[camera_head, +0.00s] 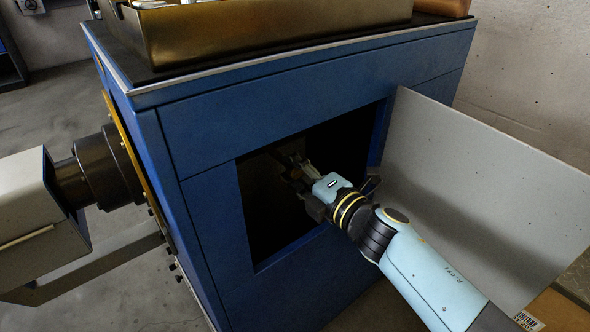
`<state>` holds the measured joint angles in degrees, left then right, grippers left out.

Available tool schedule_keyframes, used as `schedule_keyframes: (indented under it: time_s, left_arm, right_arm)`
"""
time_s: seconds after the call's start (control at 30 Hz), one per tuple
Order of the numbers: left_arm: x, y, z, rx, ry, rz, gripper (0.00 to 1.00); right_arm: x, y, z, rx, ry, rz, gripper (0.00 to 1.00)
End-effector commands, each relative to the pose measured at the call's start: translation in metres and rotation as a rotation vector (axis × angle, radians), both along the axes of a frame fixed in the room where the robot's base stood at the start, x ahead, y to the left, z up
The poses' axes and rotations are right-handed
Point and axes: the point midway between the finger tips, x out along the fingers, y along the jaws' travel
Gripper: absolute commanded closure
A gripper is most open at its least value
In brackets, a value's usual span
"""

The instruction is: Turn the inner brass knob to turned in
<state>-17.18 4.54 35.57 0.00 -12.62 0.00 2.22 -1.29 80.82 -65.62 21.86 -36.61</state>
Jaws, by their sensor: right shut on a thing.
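My right gripper (296,172) reaches through the rectangular opening in the front of the blue cabinet (205,149). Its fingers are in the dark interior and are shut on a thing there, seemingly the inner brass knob. The knob itself cannot be made out, as the gripper and the deep shade hide it. How far it is turned cannot be told. My left gripper is not in view.
A grey door panel (480,185) stands open to the right of the opening, close beside my right arm. A brass-coloured tray (270,38) sits on top of the cabinet. A grey machine (35,225) with a dark shaft adjoins the cabinet's left side. A cardboard box (560,312) is at lower right.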

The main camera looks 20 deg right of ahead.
Motion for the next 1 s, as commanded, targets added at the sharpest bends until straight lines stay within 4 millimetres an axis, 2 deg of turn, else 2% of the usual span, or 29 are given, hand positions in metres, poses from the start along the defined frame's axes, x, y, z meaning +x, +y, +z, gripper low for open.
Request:
schedule_keyframes:
  time_s: [0.53, 0.57, 0.7, 0.77, 1.0]
  left_arm:
    - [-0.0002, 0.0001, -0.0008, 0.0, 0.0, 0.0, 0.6]
    - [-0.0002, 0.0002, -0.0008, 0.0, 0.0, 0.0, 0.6]
    - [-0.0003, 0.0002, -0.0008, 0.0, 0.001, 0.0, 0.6]
    - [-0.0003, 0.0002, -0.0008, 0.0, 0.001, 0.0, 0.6]
    - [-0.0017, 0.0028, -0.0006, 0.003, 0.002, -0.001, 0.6]
  right_arm:
    - [-0.0015, 0.0004, -0.0027, -0.023, -0.003, 0.001, 1.0]
    - [-0.0015, 0.0004, -0.0027, -0.023, -0.003, 0.001, 0.68]
    - [-0.0011, 0.0003, -0.0021, -0.023, -0.004, 0.0, 0.5]
    - [-0.0009, 0.0003, -0.0017, -0.023, -0.005, 0.0, 0.45]
    - [-0.0011, -0.0001, -0.001, -0.021, -0.006, 0.0, 0.45]
